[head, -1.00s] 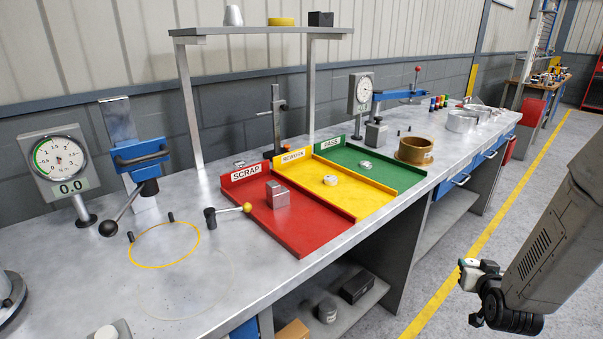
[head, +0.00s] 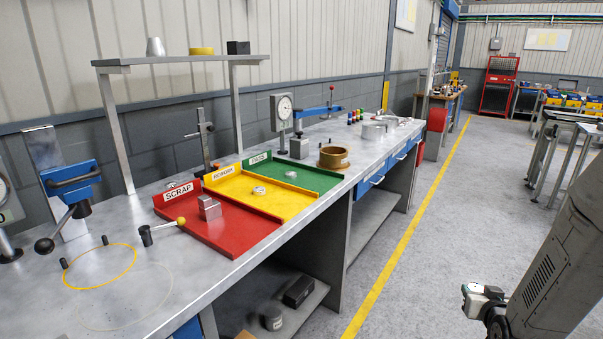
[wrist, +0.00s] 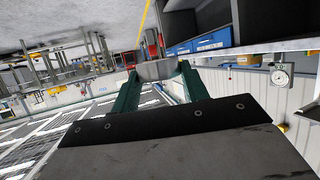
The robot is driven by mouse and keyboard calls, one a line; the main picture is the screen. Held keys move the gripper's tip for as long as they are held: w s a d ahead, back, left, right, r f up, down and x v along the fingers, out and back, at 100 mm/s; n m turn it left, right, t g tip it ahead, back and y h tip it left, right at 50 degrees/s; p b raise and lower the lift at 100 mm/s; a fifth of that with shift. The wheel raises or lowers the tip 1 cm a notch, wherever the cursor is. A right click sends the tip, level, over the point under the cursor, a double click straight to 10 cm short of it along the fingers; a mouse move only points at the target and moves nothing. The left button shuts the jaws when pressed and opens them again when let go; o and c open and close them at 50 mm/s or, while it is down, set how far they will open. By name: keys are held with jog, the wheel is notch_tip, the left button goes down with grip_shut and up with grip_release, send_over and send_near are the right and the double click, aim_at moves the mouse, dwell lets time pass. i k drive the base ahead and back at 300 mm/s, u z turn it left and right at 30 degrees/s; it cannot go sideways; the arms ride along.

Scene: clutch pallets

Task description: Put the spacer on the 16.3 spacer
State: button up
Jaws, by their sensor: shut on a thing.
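My gripper (wrist: 158,76) shows in the wrist view with its two green fingers closed on a grey metal piece, which looks like the spacer (wrist: 158,69). In the head view my arm is at the lower right, over the floor and away from the bench. Several silver ring-shaped parts stand toward the far end of the bench, among them one silver ring (head: 373,132). I cannot read any size marking, so I cannot tell which is the 16.3 spacer.
The bench (head: 130,295) runs along the wall with red scrap (head: 225,240), yellow rework (head: 287,211) and green pass (head: 318,183) trays. A brown ring (head: 333,158) and a dial gauge (head: 283,108) stand beyond them.

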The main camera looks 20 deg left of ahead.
aim_at(171, 183)
jog(key=z, duration=1.45)
jog(key=i, duration=1.25)
jog(key=u, duration=2.8)
